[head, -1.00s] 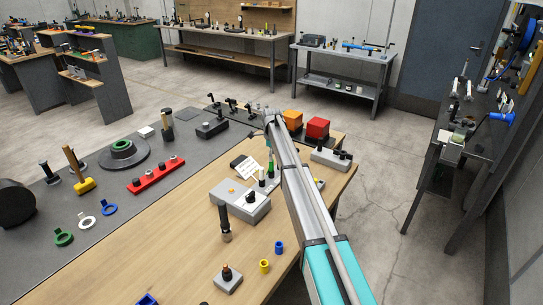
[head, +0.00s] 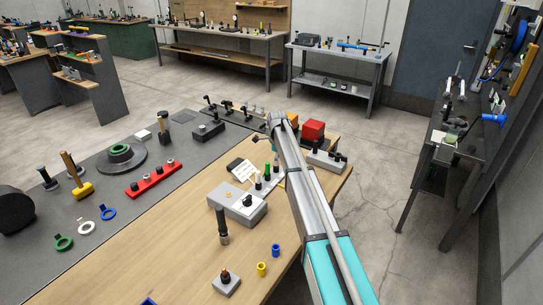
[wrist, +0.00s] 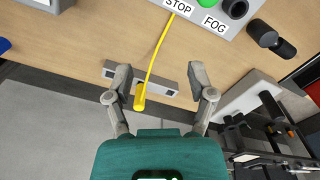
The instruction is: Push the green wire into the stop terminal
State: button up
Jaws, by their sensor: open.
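My gripper (wrist: 158,78) is open in the wrist view, with its two fingers well apart. A yellow wire (wrist: 157,50) with a thick yellow end (wrist: 140,97) runs down from the STOP label (wrist: 178,7) and passes between the fingers, nearer the left one. I cannot tell whether it touches that finger. A grey strip with dark square openings (wrist: 110,72) lies behind the fingers. In the head view my arm hides the gripper.
On the wooden bench (head: 185,255), a grey box (head: 250,216) with a black knob stands left of my arm. A red block (head: 312,130) and another grey box (head: 327,163) are on the far right side. The bench's front left is mostly clear.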

jog(key=s+d+f+b, duration=0.1)
jog(key=s+d, duration=0.8)
jog(key=s, duration=0.4)
jog(key=shift+s+d+f+b, duration=0.3)
jog(key=shift+s+f+b, duration=0.05)
jog(key=shift+f, duration=0.05)
dwell(0.6)
jog(key=s+f+n+b, duration=0.2)
jog(key=s+n, duration=1.7)
jog(key=s, duration=1)
jog(key=shift+d+n, duration=0.15)
jog(key=shift+n, duration=0.25)
jog(key=shift+f, duration=0.1)
